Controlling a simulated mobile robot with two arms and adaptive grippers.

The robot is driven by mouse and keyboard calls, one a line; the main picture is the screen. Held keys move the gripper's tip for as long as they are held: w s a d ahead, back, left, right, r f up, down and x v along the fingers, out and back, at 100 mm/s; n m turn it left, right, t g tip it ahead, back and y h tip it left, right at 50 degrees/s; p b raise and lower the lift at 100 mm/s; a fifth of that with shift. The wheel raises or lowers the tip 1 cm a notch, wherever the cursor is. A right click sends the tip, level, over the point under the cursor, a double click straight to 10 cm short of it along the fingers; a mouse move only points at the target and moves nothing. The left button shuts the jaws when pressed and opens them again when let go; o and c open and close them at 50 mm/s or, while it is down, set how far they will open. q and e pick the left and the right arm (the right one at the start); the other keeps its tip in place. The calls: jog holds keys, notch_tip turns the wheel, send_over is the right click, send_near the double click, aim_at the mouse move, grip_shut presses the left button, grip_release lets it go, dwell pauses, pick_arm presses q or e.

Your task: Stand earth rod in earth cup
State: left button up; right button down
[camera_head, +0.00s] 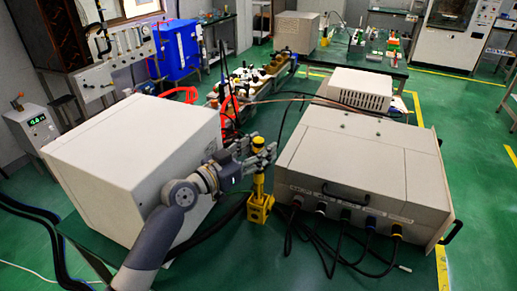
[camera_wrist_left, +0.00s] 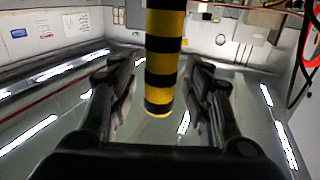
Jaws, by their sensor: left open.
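The earth rod (camera_head: 258,186) is yellow with black bands. In the head view it stands upright, its lower end in the yellow earth cup (camera_head: 260,212), which sits on the green table between the two big cabinets. The cup's inside is hidden. My left gripper (camera_head: 262,157) is at the rod's upper part. In the left wrist view the rod (camera_wrist_left: 165,60) shows between the spread fingers of the left gripper (camera_wrist_left: 160,85), with gaps on both sides, and one rod end is visible. My right gripper is not in view.
A large white cabinet (camera_head: 130,150) stands left of the cup. A beige unit with a front handle (camera_head: 365,165) stands close on its right. Dark cables (camera_head: 325,230) hang by that unit's front. Brown and white components (camera_head: 250,85) stand behind.

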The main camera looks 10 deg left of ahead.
pick_arm(q)
notch_tip(320, 180, up, 10)
dwell(0.6)
jog(key=shift+s+f, duration=0.1)
jog(key=shift+f, duration=0.05)
